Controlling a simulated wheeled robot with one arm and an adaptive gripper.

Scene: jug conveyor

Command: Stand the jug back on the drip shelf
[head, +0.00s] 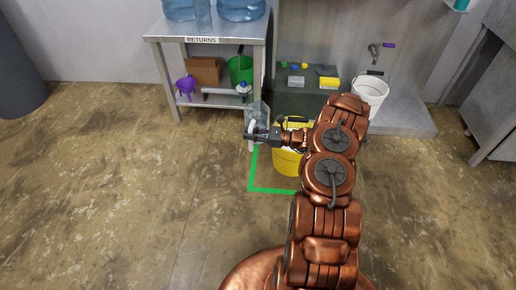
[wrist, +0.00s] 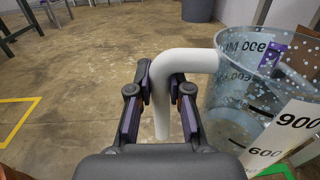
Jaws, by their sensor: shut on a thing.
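The jug (head: 258,112) is clear, with a white handle and dark volume marks. It is held up beside the yellow bucket (head: 286,162). In the wrist view the jug (wrist: 235,105) fills the right side, and its white handle (wrist: 190,60) runs down between my fingers. My gripper (head: 258,134) is shut on that handle; its fingers also show in the wrist view (wrist: 163,90). The jug looks slightly tilted in the wrist view. Its base is cut off there. I cannot tell which surface is the drip shelf.
A dark low platform (head: 300,100) holds sponges. A white bucket (head: 369,92) stands below a tap. The floor at left is clear.

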